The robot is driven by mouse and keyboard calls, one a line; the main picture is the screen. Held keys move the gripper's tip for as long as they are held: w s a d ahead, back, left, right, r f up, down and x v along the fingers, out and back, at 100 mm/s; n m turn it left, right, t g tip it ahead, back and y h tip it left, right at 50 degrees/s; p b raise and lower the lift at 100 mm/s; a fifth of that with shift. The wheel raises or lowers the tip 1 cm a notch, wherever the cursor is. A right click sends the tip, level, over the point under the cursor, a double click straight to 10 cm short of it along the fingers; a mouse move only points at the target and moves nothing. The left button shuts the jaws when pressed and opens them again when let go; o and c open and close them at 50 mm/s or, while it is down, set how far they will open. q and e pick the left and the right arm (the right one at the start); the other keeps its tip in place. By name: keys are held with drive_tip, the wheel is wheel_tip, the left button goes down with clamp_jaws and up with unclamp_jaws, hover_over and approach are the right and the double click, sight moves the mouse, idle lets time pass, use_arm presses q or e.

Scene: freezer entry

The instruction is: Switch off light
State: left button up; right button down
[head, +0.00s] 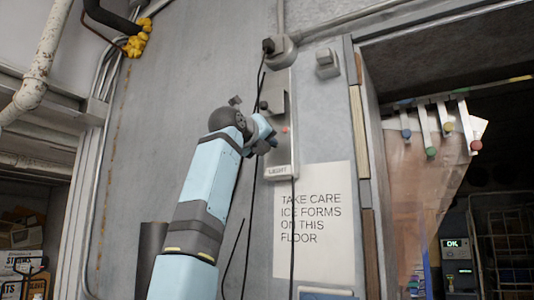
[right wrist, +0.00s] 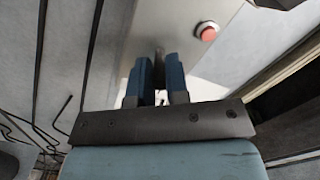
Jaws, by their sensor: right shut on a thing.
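The light switch panel (head: 284,92) is a narrow grey metal box on the wall, with a label reading LIGHT (head: 278,171) at its bottom. A small red button (head: 285,129) sits on it, also seen in the right wrist view (right wrist: 207,32). My right gripper (head: 270,142) is at the panel's front, below and left of the button. In the right wrist view its blue fingers (right wrist: 159,75) are shut on a thin dark switch lever (right wrist: 159,56) standing out from the panel. The lever's lower part is hidden by the fingers. My left gripper is not in view.
A paper sign (head: 314,220) about ice on the floor hangs below the panel. A doorway with a clear strip curtain (head: 425,175) opens at the right. A small grey box (head: 327,64) sits above right.

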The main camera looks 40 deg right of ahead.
drive_tip(key=shift+f+h+b, duration=0.65)
drive_tip(key=shift+h+b, duration=0.15)
drive_tip(key=shift+b, duration=0.1)
drive_tip(key=shift+f+t+h+b, duration=0.1)
drive_tip(key=shift+t+h+b, duration=0.2)
drive_tip(key=shift+b, duration=0.1)
drive_tip(key=shift+d+h+b, duration=0.1)
drive_tip(key=shift+h+b, duration=0.5)
drive_tip(key=shift+b, duration=0.1)
drive_tip(key=c, duration=1.1)
unclamp_jaws()
drive_tip(key=shift+d, duration=0.1)
